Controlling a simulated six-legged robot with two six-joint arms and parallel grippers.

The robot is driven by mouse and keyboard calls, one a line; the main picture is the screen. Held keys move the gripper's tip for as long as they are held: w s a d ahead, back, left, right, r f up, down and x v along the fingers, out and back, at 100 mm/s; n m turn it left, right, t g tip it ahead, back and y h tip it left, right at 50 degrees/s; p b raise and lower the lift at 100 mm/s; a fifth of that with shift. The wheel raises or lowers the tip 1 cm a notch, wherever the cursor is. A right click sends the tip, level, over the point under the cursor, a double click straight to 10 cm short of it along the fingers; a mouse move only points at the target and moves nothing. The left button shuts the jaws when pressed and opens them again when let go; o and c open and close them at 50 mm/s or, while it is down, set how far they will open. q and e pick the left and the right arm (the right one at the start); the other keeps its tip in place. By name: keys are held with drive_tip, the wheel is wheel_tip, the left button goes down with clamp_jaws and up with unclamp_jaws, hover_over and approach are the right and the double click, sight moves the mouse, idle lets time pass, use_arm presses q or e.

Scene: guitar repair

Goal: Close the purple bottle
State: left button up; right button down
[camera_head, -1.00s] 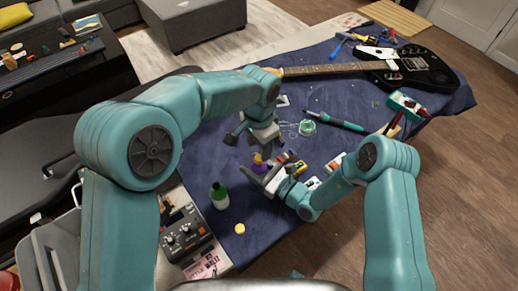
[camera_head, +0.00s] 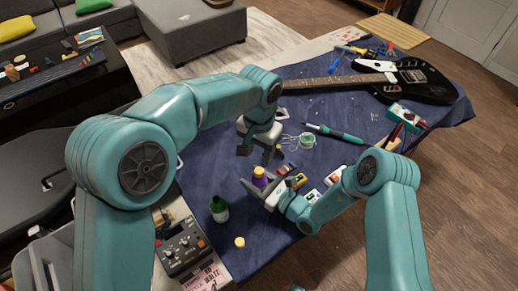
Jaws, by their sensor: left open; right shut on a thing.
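The purple bottle (camera_head: 259,181) stands upright on the blue cloth near the middle of the head view, with a yellow cap (camera_head: 259,171) on its top. I cannot tell how tightly the cap sits. My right gripper (camera_head: 257,185) is shut on the bottle low down, and its fingers hide part of the body. My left gripper (camera_head: 256,154) is open and empty, just above and behind the cap, apparently apart from it.
A green bottle (camera_head: 219,209) and a round yellow piece (camera_head: 239,242) are at the front left of the cloth (camera_head: 200,160). A device with knobs (camera_head: 182,244) lies beside them. A black guitar (camera_head: 415,82), solder spool (camera_head: 307,140) and teal tool (camera_head: 333,133) lie farther back.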

sight(259, 171)
use_arm(q)
wheel_tip(259, 171, down, 8)
drive_tip(key=shift+r, duration=0.1)
idle(0.4)
clamp_jaws()
drive_tip(key=shift+o, duration=0.8)
unclamp_jaws()
drive_tip(key=shift+r, duration=0.1)
wheel_tip(259, 171, up, 12)
